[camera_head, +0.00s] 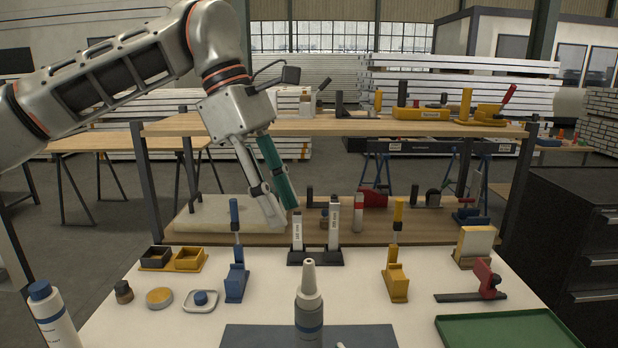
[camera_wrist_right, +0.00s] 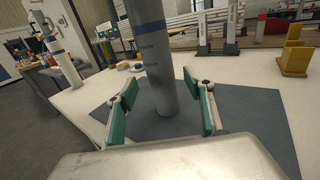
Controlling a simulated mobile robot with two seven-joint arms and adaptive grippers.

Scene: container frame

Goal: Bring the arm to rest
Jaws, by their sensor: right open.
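My left gripper (camera_head: 281,208) hangs from the arm at upper left, its fingers pointing down behind the white table. One finger shows a teal pad; the gap between the fingers is unclear from this angle. My right gripper (camera_wrist_right: 159,80) is open in the right wrist view, its two teal-padded fingers spread apart. A grey bottle with a blue band (camera_wrist_right: 160,92) stands upright on the dark mat between or just beyond those fingers, with visible gaps on both sides. In the head view the same bottle (camera_head: 309,305) stands at the front middle, with a pale nozzle.
The white table (camera_head: 130,325) holds a dark mat (camera_head: 250,338), a blue-capped bottle (camera_head: 50,318), a black rack with two markers (camera_head: 316,257), blue (camera_head: 236,285) and yellow (camera_head: 396,285) holders, and a green tray (camera_head: 505,332). A wooden shelf unit (camera_head: 345,125) stands behind.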

